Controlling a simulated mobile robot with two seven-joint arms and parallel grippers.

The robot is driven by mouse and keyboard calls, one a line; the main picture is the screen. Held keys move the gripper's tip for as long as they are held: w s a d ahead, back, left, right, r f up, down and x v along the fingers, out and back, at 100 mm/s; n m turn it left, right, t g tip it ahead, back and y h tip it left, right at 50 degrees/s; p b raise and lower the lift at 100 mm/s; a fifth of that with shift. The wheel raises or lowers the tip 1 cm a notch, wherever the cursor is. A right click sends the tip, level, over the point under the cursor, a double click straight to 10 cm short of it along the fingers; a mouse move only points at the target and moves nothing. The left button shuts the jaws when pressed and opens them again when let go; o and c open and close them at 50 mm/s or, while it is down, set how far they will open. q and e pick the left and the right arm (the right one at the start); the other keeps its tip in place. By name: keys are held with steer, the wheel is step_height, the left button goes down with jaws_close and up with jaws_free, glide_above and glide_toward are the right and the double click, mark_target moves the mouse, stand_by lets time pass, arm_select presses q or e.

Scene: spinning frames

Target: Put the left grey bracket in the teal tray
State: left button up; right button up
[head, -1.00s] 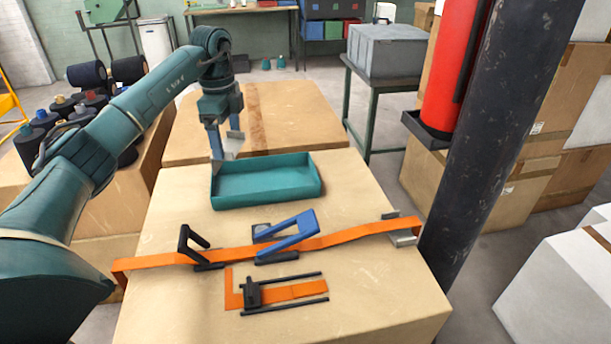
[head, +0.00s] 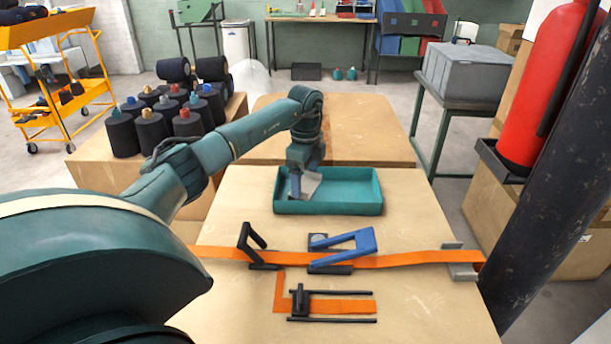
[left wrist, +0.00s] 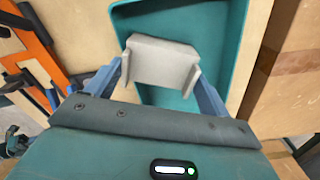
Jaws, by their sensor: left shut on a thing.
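The teal tray (head: 345,190) stands on the cardboard-coloured box top, beyond the orange strap. My left gripper (head: 297,187) is at the left part of the tray and is shut on a light grey bracket (head: 311,184). In the left wrist view the bracket (left wrist: 162,62) sits between my blue fingers (left wrist: 160,78), over the teal tray (left wrist: 212,40). I cannot tell whether the bracket touches the tray floor. Another grey bracket (head: 462,270) is at the right end of the strap. My right gripper is not in view.
An orange strap (head: 405,259) crosses the box top, with a black clamp (head: 250,245) and a blue-handled tool (head: 345,246) on it. Black rods (head: 335,320) lie in front. A dark column (head: 555,210) and red cylinder (head: 550,90) stand at the right.

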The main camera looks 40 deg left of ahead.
mark_target(305, 187)
arm_select(q)
steer(key=shift+f, duration=0.1)
steer(key=o, duration=0.9)
step_height(305, 187, up, 12)
steer(key=shift+r, duration=0.2)
steer(key=shift+d, duration=0.1)
stand_by(0.4)
